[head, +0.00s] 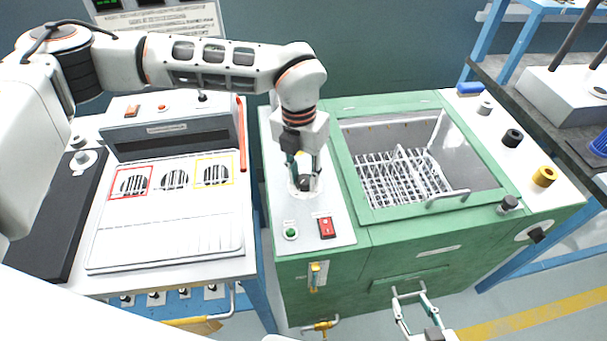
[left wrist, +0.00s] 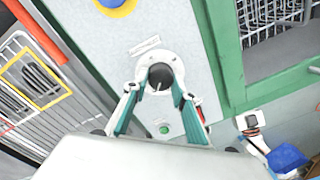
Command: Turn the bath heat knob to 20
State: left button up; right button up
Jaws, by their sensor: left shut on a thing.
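The bath heat knob (head: 304,184) is black and sits on a white round dial on the pale panel at the left of the green bath. In the left wrist view the knob (left wrist: 161,75) shows a light pointer line; the dial figures are too small to read. My left gripper (head: 304,176) comes down over the knob from above. In the left wrist view its teal fingers (left wrist: 161,92) are shut on the knob from both sides. My right gripper (head: 409,289) is open and empty in front of the bath, low in the head view.
A green button (head: 291,232) and a red switch (head: 326,227) lie in front of the knob. The bath's glazed lid (head: 480,194) is to the right, above a wire basket. A white bench unit (head: 170,235) with a red rod (head: 241,130) stands left.

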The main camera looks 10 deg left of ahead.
aim_at(301, 179)
dwell(0.4)
pick_arm(q)
jog(key=o, duration=1.1)
notch_tip(301, 179, up, 12)
jog(key=shift+a, duration=0.3)
